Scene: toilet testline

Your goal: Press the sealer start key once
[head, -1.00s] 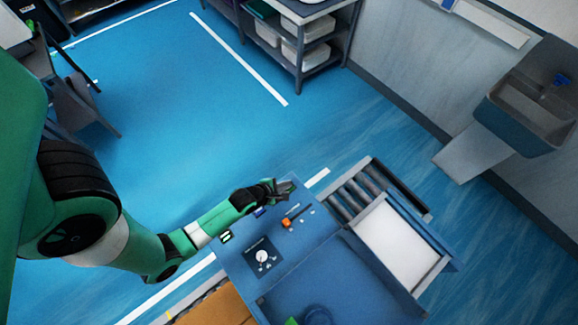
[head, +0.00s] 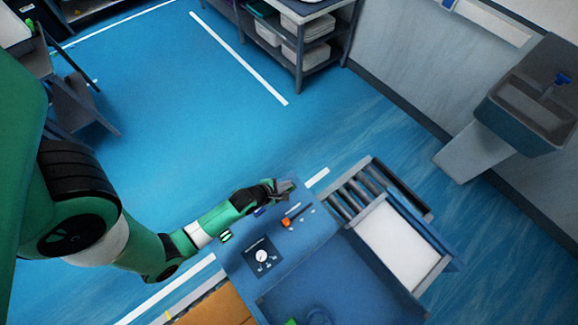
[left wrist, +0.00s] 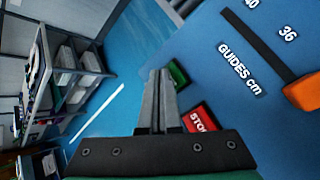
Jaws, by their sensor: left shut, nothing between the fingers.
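The sealer is a blue machine with a sloping control panel (head: 318,232) at the lower middle of the head view. In the left wrist view a green key (left wrist: 178,74) lies beside a red key marked STOP (left wrist: 201,118). The green key's label is mostly hidden behind the fingers. My left gripper (head: 289,187) is shut and empty over the panel's far edge. In the left wrist view its closed fingertips (left wrist: 159,74) are just left of the green key; I cannot tell whether they touch it. My right gripper is not in view.
An orange guide slider (head: 287,223) and a round dial (head: 262,257) sit on the panel near my left arm. A roller conveyor (head: 365,185) with a white-topped tray (head: 396,243) adjoins the sealer at right. The blue floor beyond is clear.

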